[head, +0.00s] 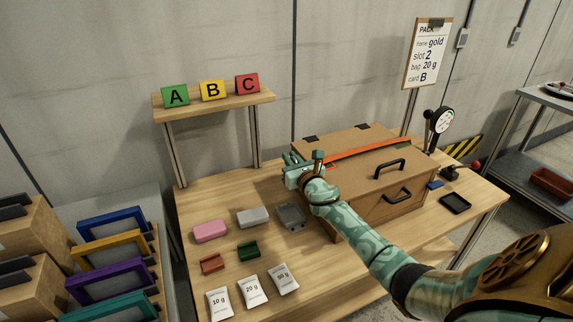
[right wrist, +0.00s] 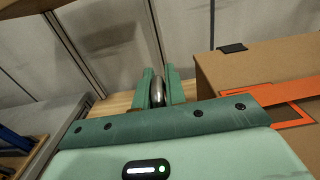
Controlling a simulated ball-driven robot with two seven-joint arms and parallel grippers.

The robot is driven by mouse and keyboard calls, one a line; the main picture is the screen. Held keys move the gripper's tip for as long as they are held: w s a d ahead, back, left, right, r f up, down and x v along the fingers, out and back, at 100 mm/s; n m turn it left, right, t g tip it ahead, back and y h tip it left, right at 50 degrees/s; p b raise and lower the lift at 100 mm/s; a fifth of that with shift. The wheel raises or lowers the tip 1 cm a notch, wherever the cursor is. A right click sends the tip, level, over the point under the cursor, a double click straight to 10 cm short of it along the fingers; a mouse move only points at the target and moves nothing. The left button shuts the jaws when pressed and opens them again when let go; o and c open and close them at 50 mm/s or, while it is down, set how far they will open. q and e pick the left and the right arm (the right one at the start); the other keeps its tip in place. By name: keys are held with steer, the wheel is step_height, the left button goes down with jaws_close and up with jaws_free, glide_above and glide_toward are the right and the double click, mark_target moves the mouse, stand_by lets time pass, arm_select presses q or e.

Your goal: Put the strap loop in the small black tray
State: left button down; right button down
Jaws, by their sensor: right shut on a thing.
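An orange strap (head: 365,150) lies across the top of the brown box. In the right wrist view its near part (right wrist: 288,92) ends in an open rectangular outline. My right gripper (head: 291,168) is at the box's left back corner, left of the strap. In the right wrist view its fingers (right wrist: 158,92) are closed on a narrow, rounded silver metal thing (right wrist: 157,88), seen edge-on. I cannot tell whether this is the strap loop. The small black tray (head: 455,203) lies on the table right of the box and looks empty. My left gripper is out of view.
The brown box (head: 405,200) with black handles fills the table's middle, partly behind my right arm. Pink, grey, red and green pieces and white bags (head: 252,290) lie at the left. An A-B-C shelf (head: 215,104) stands behind.

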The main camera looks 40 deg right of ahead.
steer(key=shift+r, duration=0.45)
steer(key=shift+r, duration=0.1)
step_height(320, 180, up, 8)
steer(key=p, duration=0.7)
steer(key=shift+s+d+f, duration=0.1)
steer(key=shift+d+f, duration=0.15)
steer(key=shift+a+r, duration=0.1)
steer(key=shift+r, duration=0.15)
steer(key=a+r, duration=0.5)
steer(key=r, duration=0.1)
steer(key=s+a+y+b, duration=0.25)
steer(key=s+a, duration=0.35)
steer(key=a, duration=0.4)
steer(key=s+a+f+n+b, duration=0.1)
steer(key=s+a+f, duration=0.2)
steer(key=s, duration=0.4)
steer(key=s+a+f+y+b, duration=0.1)
steer(key=s+a+f, duration=0.2)
steer(key=s+a, duration=0.2)
steer(key=s+a+f+n+y+b, duration=0.1)
steer(key=s+a, duration=0.3)
steer(key=s, duration=0.4)
steer(key=shift+s+f+n+t+b, duration=0.3)
steer(key=shift+f+b, duration=0.3)
steer(key=shift+f, duration=0.3)
